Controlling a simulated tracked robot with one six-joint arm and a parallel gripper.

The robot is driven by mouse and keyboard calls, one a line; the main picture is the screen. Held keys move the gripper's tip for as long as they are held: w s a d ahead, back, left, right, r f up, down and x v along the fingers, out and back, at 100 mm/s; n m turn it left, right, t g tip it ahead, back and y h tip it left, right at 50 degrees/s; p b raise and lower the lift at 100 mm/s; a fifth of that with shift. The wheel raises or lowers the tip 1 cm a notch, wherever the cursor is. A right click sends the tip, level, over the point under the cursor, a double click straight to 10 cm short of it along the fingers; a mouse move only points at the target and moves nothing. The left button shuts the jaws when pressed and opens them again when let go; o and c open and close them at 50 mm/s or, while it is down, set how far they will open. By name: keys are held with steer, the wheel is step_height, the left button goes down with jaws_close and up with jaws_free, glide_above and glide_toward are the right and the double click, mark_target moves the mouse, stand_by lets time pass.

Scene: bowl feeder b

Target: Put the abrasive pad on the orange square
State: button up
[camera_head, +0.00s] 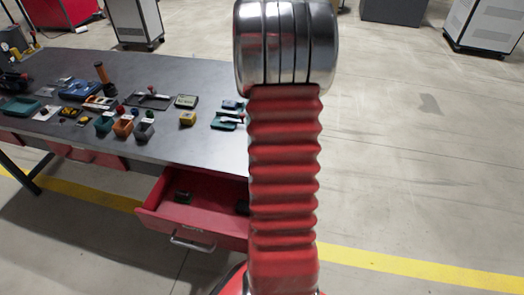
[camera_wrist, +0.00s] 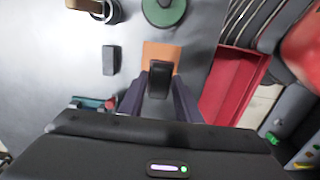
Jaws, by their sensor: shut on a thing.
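In the wrist view, my gripper (camera_wrist: 159,90) is shut on a small dark block (camera_wrist: 160,76), which I take to be the abrasive pad. The orange square (camera_wrist: 158,50) lies flat on the grey table, and the pad appears in front of or over it. The square shows around the pad's far end and sides. I cannot tell whether the pad touches the square. In the head view, my arm covers the middle of the picture, and neither the gripper nor the orange square can be made out.
An open red drawer (camera_wrist: 238,82) juts out to the right of the square. A green disc (camera_wrist: 164,10) lies beyond the square and a small dark block (camera_wrist: 110,60) to its left. Several tools and bins crowd the grey table (camera_head: 202,72) in the head view.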

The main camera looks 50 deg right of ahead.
steer(key=shift+f, duration=0.1)
steer(key=shift+f, duration=3.05)
steer(key=shift+f, duration=1.85)
steer(key=o, duration=1.1)
steer(key=shift+f, duration=0.1)
steer(key=shift+c, duration=0.2)
step_height(320, 180, up, 12)
steer(key=shift+r, duration=0.1)
